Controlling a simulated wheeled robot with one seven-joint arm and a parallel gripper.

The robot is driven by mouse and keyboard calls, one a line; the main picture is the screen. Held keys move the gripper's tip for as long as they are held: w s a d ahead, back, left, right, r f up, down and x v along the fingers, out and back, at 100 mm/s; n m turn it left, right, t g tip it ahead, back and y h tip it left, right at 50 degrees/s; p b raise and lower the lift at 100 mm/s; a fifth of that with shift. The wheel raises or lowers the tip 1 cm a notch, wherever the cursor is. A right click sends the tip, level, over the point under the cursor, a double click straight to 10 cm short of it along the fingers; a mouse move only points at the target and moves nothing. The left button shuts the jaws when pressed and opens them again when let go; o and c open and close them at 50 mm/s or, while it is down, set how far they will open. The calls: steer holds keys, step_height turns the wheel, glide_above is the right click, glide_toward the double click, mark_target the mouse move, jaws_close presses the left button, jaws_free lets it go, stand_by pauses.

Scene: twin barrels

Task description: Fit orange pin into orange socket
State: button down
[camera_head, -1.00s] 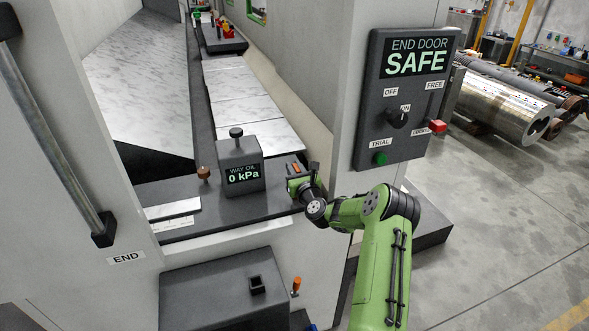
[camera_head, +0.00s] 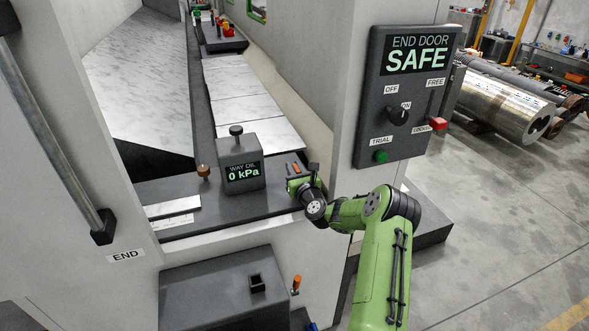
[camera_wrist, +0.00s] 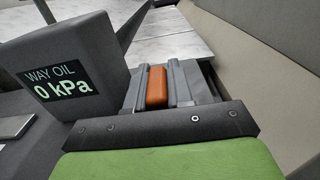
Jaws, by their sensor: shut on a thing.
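My gripper (camera_head: 297,170) is shut on an orange piece, taken to be the orange pin. In the wrist view the orange pin (camera_wrist: 156,87) shows as a rounded orange block between the two grey fingers. Its lower end is hidden. The gripper is just right of the WAY OIL box, over the right end of the dark ledge; I cannot tell whether the pin touches anything. A second, upright orange peg (camera_head: 296,284) stands low down, right of a dark box. I cannot make out an orange socket in either view.
The WAY OIL box (camera_head: 238,163) reads 0 kPa and stands close left of my gripper. A brown knob (camera_head: 203,171) is left of it. The dark box (camera_head: 215,290) below has a square opening. A SAFE panel (camera_head: 408,95) is on the wall to the right.

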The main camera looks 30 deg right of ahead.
steer(key=shift+f+b, duration=1.25)
steer(key=shift+f, duration=0.45)
steer(key=c, duration=0.9)
jaws_free()
steer(key=b+v, duration=0.4)
steer(key=v, duration=1.1)
steer(key=shift+s+a+f+b, duration=0.1)
steer(key=shift+s+a+b, duration=0.05)
steer(key=shift+s+b, duration=0.2)
